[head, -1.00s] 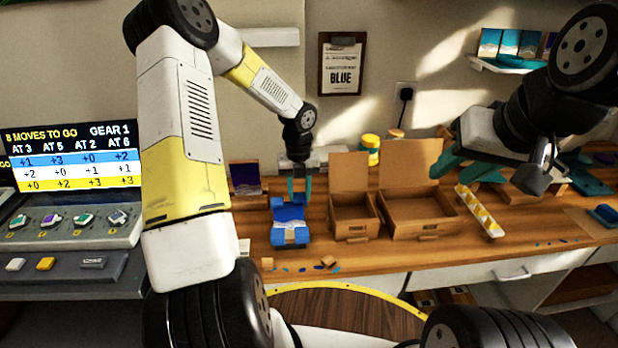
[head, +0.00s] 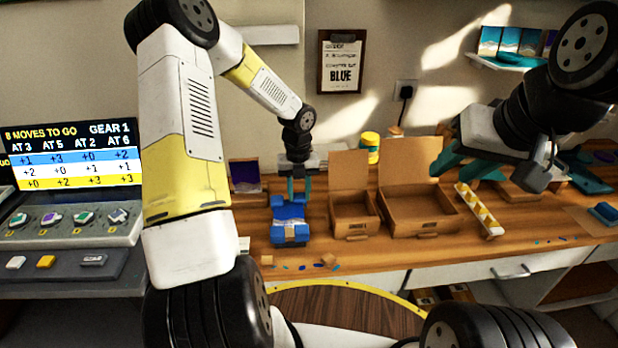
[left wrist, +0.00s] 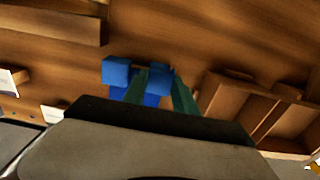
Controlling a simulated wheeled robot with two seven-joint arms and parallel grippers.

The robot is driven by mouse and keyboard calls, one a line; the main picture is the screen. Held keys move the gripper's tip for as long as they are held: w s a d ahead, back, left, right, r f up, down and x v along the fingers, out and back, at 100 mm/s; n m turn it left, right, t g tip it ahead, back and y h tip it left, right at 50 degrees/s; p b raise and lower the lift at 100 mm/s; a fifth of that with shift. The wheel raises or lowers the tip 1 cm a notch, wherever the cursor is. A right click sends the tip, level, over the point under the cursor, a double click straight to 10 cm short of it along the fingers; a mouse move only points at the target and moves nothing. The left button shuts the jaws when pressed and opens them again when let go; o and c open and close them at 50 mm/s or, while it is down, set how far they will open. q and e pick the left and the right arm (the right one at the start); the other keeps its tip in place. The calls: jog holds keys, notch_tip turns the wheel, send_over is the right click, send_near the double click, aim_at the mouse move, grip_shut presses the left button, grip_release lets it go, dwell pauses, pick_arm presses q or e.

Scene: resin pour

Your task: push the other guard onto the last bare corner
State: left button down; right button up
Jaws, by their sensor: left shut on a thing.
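A small panel (head: 289,212) with blue guards on its corners stands on the wooden bench, left of the cardboard boxes. I cannot tell whether the held guard is seated. My right gripper (head: 466,165) is open and empty over the bench's right part.
Two open cardboard boxes, a smaller one (head: 353,217) and a larger one (head: 422,214), stand just right of the panel. A white strip with yellow pieces (head: 479,211) lies further right. Small scraps (head: 320,264) lie near the front edge. A console (head: 70,225) is at left.

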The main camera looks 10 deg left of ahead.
aim_at(298, 196)
pick_arm(q)
jog(key=shift+s+a+f, duration=0.1)
jog(key=shift+s, duration=0.05)
jog(key=c, duration=0.9)
grip_release()
jog(key=shift+s+a+f, duration=0.1)
jog(key=shift+r, duration=4.15)
grip_shut()
